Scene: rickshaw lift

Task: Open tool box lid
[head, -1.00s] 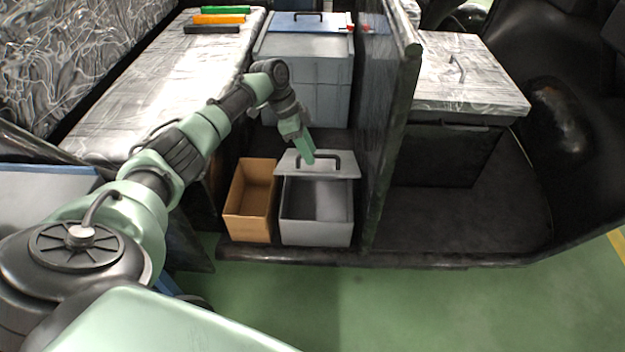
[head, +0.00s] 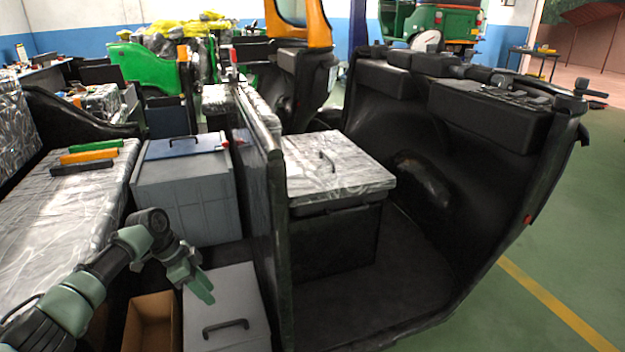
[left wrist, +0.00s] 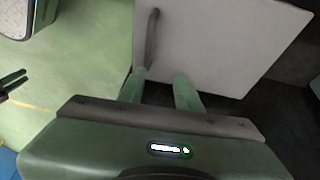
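The tool box is the grey box at the bottom of the head view. Its flat lid (head: 232,292) with a black handle (head: 226,327) shows from above, and no inside shows. The box's front is cut off by the frame. My left gripper (head: 206,296) points down over the lid's left part, behind the handle. In the left wrist view its two green fingers (left wrist: 162,75) stand apart with nothing between them. There the pale lid (left wrist: 215,45) lies beyond the fingers and the handle (left wrist: 152,38) is by the left finger; contact cannot be told.
An open brown box (head: 150,320) stands just left of the tool box. A larger blue-grey box (head: 187,195) stands behind, and a dark partition (head: 265,200) rises on the right. Several coloured bars (head: 88,156) lie on the wrapped bench. Green floor is clear at right.

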